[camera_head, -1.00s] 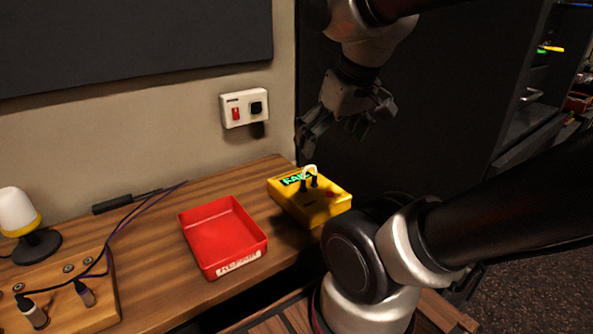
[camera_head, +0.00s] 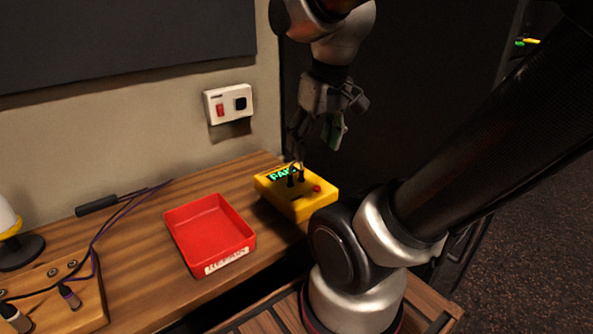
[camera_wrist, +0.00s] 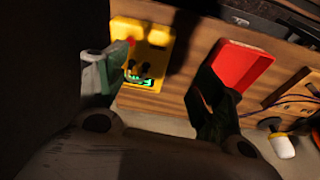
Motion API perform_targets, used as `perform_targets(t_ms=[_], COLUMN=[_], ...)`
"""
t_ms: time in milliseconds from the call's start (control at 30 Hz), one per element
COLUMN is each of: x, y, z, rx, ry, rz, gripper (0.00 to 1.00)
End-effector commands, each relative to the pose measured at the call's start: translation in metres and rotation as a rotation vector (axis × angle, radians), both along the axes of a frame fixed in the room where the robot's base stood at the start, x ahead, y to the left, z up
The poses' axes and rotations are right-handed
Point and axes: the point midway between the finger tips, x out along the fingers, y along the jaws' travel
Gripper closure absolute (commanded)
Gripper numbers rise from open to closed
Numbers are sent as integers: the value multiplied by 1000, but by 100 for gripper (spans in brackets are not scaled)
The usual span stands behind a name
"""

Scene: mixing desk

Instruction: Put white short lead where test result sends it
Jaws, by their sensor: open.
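The yellow tester (camera_head: 312,204) stands near the right end of the bench, with a red button and a lit green display (camera_head: 278,175). The display seems to read FAIL, partly hidden by the lead. The short lead (camera_head: 301,176) stands in the tester on two dark plugs; its white loop is hardly visible now. The tester also shows in the wrist view (camera_wrist: 150,35). My gripper (camera_head: 318,147) is open and empty, above and slightly behind the tester, apart from the lead. The red tray (camera_head: 236,257) is left of the tester, empty; its white label looks like REPAIR.
A wooden block with dark leads (camera_head: 75,311) and a white-and-yellow lamp (camera_head: 20,252) stand at the left. A black bar (camera_head: 97,205) lies near the wall. A switch box (camera_head: 228,104) is on the wall. Bare wood lies around the red tray.

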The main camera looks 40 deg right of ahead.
Motion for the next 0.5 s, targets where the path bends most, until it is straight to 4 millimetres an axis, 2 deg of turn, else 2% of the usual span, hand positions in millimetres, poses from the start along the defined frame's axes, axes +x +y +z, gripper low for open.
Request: perform_targets(t_ms=[233,500], x=[47,99], y=[-19,-37], z=[-36,-68], rx=[10,16], ry=[194,280], rz=[-33,8], gripper=[32,32])
